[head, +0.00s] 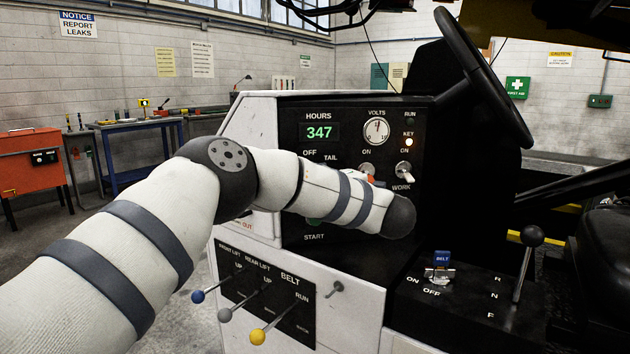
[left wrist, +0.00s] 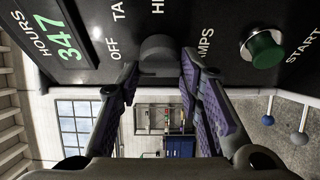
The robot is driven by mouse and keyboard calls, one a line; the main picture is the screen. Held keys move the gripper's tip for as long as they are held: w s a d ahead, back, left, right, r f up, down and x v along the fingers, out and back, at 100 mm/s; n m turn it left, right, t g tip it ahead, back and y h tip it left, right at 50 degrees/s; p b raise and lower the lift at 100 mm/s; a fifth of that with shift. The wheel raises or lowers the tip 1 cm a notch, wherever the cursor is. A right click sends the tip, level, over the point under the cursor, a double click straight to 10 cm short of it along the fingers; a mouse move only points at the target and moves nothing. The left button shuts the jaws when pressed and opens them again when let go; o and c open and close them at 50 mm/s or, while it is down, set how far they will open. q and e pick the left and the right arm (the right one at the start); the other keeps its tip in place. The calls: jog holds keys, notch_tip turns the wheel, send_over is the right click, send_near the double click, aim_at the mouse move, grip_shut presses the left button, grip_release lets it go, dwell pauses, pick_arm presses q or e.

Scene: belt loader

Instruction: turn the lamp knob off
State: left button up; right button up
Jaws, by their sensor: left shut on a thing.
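The lamp knob (left wrist: 157,50) is a dark rounded knob on the black panel in the left wrist view. The words OFF, TAIL and LAMPS are printed around it. My left gripper (left wrist: 160,72) has its fingers on both sides of the knob and is shut on it. Which mark the knob points to cannot be told. In the head view my left arm lies across the panel and hides the knob and the gripper. My right gripper is in neither view.
The green START button (left wrist: 266,50) is close beside the knob. The hour display (head: 319,132), volts gauge (head: 376,130) and WORK switch (head: 403,171) share the panel. Below are blue, grey and yellow-tipped levers (head: 258,336). The steering wheel (head: 484,75) rises at right.

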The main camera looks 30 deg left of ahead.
pick_arm(q)
jog(key=o, duration=1.2)
jog(key=shift+c, duration=0.2)
jog(key=v, duration=1.2)
